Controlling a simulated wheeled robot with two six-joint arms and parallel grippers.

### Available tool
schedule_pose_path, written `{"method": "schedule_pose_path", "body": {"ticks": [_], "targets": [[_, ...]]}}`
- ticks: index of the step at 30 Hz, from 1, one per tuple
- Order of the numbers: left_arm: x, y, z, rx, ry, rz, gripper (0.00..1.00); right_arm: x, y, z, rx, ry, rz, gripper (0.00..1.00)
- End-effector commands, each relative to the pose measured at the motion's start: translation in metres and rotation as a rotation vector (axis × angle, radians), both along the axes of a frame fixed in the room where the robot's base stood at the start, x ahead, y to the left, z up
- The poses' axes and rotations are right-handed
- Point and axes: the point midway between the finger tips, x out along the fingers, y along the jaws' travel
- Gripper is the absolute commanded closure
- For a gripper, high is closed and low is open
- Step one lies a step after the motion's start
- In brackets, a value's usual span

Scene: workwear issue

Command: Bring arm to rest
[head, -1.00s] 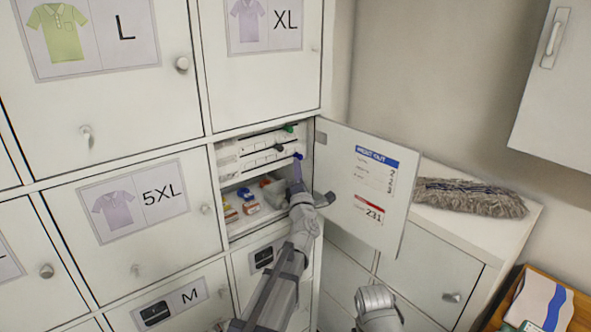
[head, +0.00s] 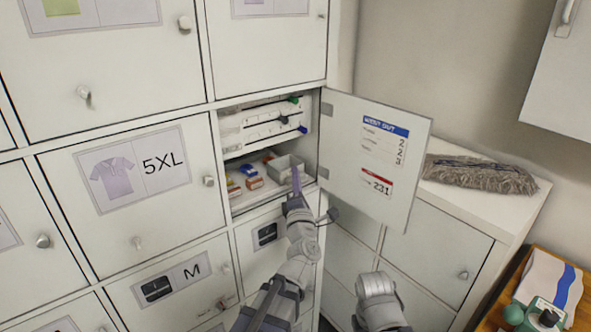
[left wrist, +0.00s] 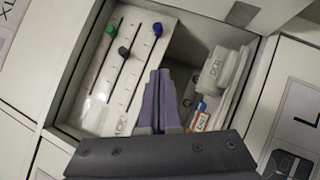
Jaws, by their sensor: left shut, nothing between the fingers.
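My left gripper (head: 296,180) is shut and empty. It is just in front of the lower part of an open locker compartment, below the slider panel (head: 262,125). In the left wrist view its fingers (left wrist: 161,100) point into the compartment, close together. The panel has a green knob (head: 294,99), a black knob (head: 284,119) and a blue knob (head: 303,129), each in its own slot; the gripper appears apart from them. Part of my right arm (head: 378,300) shows at the bottom; its gripper is not seen.
The open locker door (head: 372,160) stands just right of my left arm, bearing a printed notice. A mop head (head: 480,175) lies on the low cabinet. A wooden tray (head: 505,300) is at lower right.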

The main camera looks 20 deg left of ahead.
Motion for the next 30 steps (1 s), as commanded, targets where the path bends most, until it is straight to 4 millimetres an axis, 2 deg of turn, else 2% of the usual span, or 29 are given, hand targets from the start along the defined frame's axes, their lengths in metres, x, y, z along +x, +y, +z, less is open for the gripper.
{"method": "schedule_pose_path", "body": {"ticks": [5, 8, 11, 14, 17, 20, 23, 27, 30], "targets": [[0.0, -0.004, -0.002, 0.016, 0.014, -0.012, 1.0, 0.0, 0.0, 0.0, 0.0, 0.0, 0.0, 0.5], [0.006, -0.017, -0.01, 0.101, 0.077, -0.065, 1.0, 0.0, 0.0, 0.0, 0.0, 0.0, 0.0, 0.5], [0.014, -0.043, -0.03, 0.27, 0.202, -0.167, 1.0, 0.0, 0.0, 0.0, 0.0, 0.0, 0.0, 0.5], [0.017, -0.069, -0.064, 0.486, 0.358, -0.29, 1.0, 0.0, 0.0, 0.0, 0.0, 0.0, 0.0, 0.5], [0.01, -0.088, -0.104, 0.702, 0.519, -0.416, 1.0, 0.0, 0.0, 0.0, 0.0, 0.0, 0.0, 0.5], [-0.007, -0.096, -0.148, 0.911, 0.681, -0.547, 1.0, 0.0, 0.0, 0.0, 0.0, 0.0, 0.0, 0.5], [-0.034, -0.095, -0.192, 1.105, 0.848, -0.685, 1.0, 0.0, 0.0, 0.0, 0.0, 0.0, 0.0, 0.5], [-0.08, -0.079, -0.241, 1.328, 1.068, -0.882, 1.0, 0.0, 0.0, 0.0, 0.0, 0.0, 0.0, 0.5], [-0.111, -0.064, -0.262, 1.434, 1.195, -1.005, 1.0, 0.0, 0.0, 0.0, 0.0, 0.0, 0.0, 0.5]]}}
